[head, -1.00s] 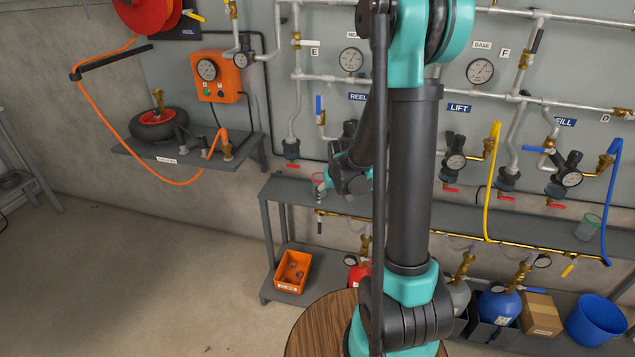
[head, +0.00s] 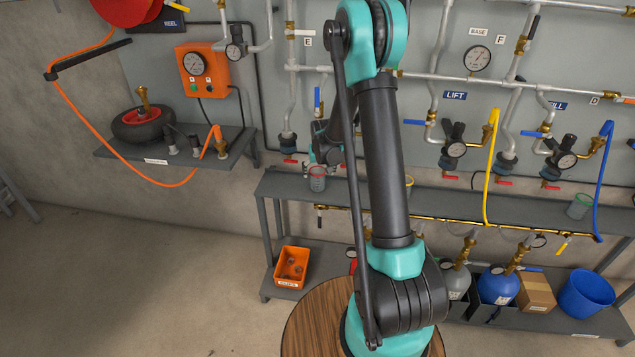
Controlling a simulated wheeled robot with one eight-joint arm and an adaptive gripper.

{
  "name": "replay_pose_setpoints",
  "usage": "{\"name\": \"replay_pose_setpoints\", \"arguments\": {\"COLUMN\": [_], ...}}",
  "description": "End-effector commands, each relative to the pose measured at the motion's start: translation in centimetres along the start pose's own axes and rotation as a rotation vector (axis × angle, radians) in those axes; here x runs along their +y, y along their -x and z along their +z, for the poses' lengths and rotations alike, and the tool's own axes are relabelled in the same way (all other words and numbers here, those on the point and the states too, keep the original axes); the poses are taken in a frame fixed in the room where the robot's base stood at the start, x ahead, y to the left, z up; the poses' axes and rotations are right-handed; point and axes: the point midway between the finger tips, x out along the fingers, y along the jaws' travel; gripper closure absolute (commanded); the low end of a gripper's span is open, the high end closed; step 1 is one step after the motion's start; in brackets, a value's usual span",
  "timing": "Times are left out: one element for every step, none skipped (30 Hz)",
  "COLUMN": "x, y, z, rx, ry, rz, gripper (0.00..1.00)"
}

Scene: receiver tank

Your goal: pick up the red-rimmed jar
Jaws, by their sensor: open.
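The red-rimmed jar (head: 317,182) is a small clear jar standing upright on the grey upper shelf, near its left end. My gripper (head: 318,160) is open, small and dark in the view, right at the jar's upper part. I cannot tell whether its fingers are around the jar, behind it or touching it. My own arm crosses the middle of the view and hides part of the wrist and the shelf to the right of the jar.
A yellow-rimmed jar (head: 409,183) is partly hidden behind my arm. A green-rimmed jar (head: 580,207) stands far right on the shelf (head: 460,205). Pipes, valves and yellow and blue hoses line the wall behind. An orange bin (head: 292,268) sits on the lower shelf.

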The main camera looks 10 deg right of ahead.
Motion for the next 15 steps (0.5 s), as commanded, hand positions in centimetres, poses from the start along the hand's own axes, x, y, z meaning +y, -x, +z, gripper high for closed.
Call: {"name": "replay_pose_setpoints", "arguments": {"x": [0.0,0.0,0.0,0.0,0.0,0.0,0.0,0.0,0.0,0.0,0.0,0.0,0.0,0.0,0.0], "y": [-0.2,-0.3,-0.3,-0.4,-0.4,-0.5,-0.6,-0.8,-1.0,-1.5,-2.0,-2.6,-3.1,-3.5,-4.0], "z": [-0.4,-0.6,-0.8,-0.8,-1.0,-1.2,-1.5,-1.8,-2.4,-2.3,-2.3,-2.2,-2.2,-2.2,-2.3], "rx": [0.0,0.0,0.0,0.0,0.0,0.0,0.0,0.0,0.0,0.0,0.0,0.0,0.0,0.0,0.0], "ry": [0.0,0.0,0.0,0.0,0.0,0.0,0.0,-0.001,-0.001,-0.001,-0.001,-0.001,-0.001,-0.001,-0.001], "rz": [0.0,0.0,0.0,0.0,0.0,0.0,0.0,0.0,0.0,0.0,0.0,0.0,0.0,0.0,0.0], "gripper": [0.22,0.22,0.22,0.22,0.22,0.22,0.22,0.22,0.22,0.22,0.22,0.22,0.22,0.22,0.22]}}
